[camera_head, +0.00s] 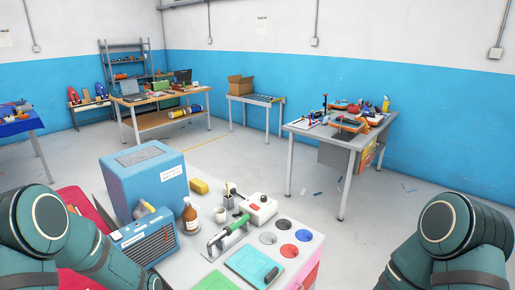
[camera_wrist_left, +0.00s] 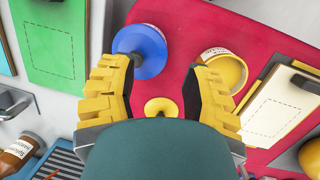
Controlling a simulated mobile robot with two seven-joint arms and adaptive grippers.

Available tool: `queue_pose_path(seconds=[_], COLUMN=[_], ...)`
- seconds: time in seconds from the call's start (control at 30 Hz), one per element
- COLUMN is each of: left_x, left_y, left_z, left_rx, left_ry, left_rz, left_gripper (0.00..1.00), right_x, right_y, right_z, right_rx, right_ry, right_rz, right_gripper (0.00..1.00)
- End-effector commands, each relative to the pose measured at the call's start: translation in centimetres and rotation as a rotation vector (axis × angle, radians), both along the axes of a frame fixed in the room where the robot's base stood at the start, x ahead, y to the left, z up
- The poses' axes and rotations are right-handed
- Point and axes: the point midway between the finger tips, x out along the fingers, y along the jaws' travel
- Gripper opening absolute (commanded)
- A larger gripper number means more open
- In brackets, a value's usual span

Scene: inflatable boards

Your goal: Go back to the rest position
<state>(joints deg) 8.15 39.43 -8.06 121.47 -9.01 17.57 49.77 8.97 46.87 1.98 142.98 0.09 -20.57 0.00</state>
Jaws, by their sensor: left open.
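My left gripper (camera_wrist_left: 157,95) shows in the left wrist view. Its two yellow ridged fingers stand wide apart with nothing held between them. Behind them lies a red mat (camera_wrist_left: 252,35) with a blue disc (camera_wrist_left: 152,62), a yellow ring-shaped roll (camera_wrist_left: 228,72) and a small yellow ring (camera_wrist_left: 160,105) on it. The small ring shows between the fingers, partly hidden by my teal wrist. In the head view my teal arms come in at the lower left and lower right, bent, and neither gripper can be seen there.
A cluttered table (camera_head: 345,210) stands farther right.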

Motion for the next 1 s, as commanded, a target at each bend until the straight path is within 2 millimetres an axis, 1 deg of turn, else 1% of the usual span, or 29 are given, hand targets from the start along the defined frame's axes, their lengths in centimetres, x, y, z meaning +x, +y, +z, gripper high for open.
queue_pose_path(seconds=[0.03,0.1,0.2,0.37,0.53,0.57,0.6,0.77,1.0], left_x=[-2.4,-5.0,-8.1,-12.3,-16.4,-16.2,-15.3,-13.6,-10.9], left_y=[-1.7,-3.5,-5.5,-7.9,-9.9,-10.0,-9.9,-10.4,-11.4], left_z=[-2.3,-4.5,-6.5,-8.2,-9.0,-9.4,-10.0,-11.5,-13.5], left_rx=[-0.032,-0.065,-0.096,-0.126,-0.145,-0.139,-0.129,-0.108,-0.073], left_ry=[-0.003,-0.034,-0.076,-0.130,-0.180,-0.194,-0.209,-0.252,-0.331], left_rz=[-0.087,-0.202,-0.331,-0.491,-0.639,-0.654,-0.658,-0.685,-0.730], left_gripper=[0.48,0.48,0.48,0.48,0.48,0.48,0.48,0.48,0.48], right_x=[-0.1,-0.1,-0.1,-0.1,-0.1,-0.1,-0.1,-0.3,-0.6], right_y=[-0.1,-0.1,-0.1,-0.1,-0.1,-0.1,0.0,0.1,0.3], right_z=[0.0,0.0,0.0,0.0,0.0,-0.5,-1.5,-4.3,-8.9], right_rx=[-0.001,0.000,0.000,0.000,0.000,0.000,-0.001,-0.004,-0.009], right_ry=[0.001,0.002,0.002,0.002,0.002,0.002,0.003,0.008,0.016], right_rz=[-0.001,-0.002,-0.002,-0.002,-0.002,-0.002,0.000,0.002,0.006], right_gripper=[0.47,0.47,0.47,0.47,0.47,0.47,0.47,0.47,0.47])
